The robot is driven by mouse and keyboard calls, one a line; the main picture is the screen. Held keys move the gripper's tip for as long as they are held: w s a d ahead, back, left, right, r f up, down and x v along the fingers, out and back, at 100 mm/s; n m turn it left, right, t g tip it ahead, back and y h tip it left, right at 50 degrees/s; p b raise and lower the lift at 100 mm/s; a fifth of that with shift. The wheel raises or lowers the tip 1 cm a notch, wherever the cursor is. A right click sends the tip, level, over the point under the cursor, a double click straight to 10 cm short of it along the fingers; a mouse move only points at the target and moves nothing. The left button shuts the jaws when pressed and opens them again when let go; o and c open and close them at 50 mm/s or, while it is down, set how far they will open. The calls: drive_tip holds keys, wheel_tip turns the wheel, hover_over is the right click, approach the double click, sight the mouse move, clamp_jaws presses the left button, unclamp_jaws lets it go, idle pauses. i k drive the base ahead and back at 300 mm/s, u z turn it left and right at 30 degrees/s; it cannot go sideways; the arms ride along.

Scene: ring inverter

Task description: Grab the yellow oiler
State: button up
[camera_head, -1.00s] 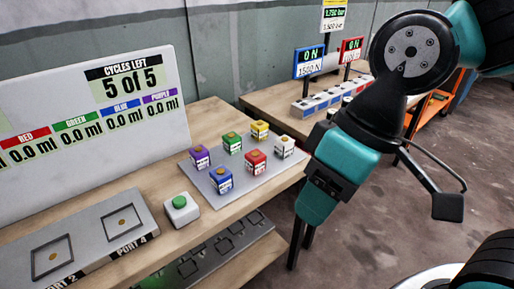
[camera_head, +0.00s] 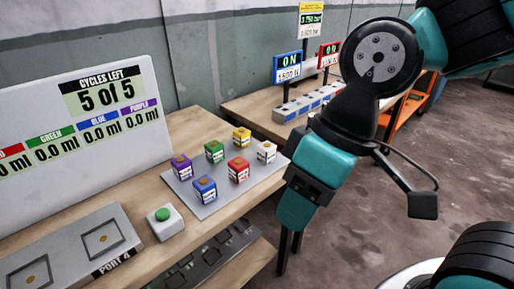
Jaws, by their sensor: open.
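The yellow oiler (camera_head: 241,138) is a small cube with a round top, at the back of a grey plate (camera_head: 208,209) on the wooden bench. Around it on the plate stand the green (camera_head: 214,151), white (camera_head: 266,152), red (camera_head: 238,169), purple (camera_head: 181,166) and blue (camera_head: 204,189) cubes. My gripper (camera_head: 289,254) hangs with its dark fingers pointing down, in front of the bench's right edge. It is open, empty and well apart from the yellow oiler.
A green button (camera_head: 162,214) on a white box stands left of the plate. A grey port panel (camera_head: 75,250) and a display board (camera_head: 80,130) are farther left. A second bench (camera_head: 243,108) with force displays stands behind.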

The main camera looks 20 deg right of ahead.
sight(242, 136)
drive_tip(key=z, duration=0.7)
drive_tip(key=i, duration=1.45)
drive_tip(key=u, duration=0.75)
